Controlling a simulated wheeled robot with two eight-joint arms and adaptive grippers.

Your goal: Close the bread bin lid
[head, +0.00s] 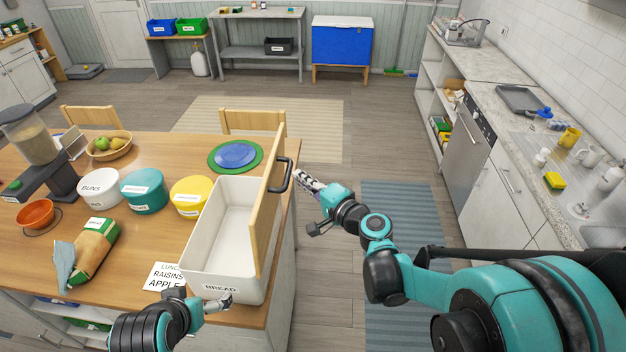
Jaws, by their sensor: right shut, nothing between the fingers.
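The white bread bin (215,262), labelled BREAD, stands on the wooden table at its right edge. It is open and its inside looks empty. Its wooden lid (266,215) stands upright along the bin's right side, with a black handle (282,174) on the lid's right face. My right gripper (304,180) is shut and empty, just right of the lid and handle, beyond the table edge; I cannot tell whether it touches the handle. My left gripper (226,300) is at the bin's front near the label; its fingers are too small to judge.
White, teal (143,191) and yellow (191,196) tubs stand left of the bin. Blue and green plates (236,156) lie behind it. A printed card (167,277) lies at its front left. A chair (252,122) stands behind the table. The floor right of the table is open.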

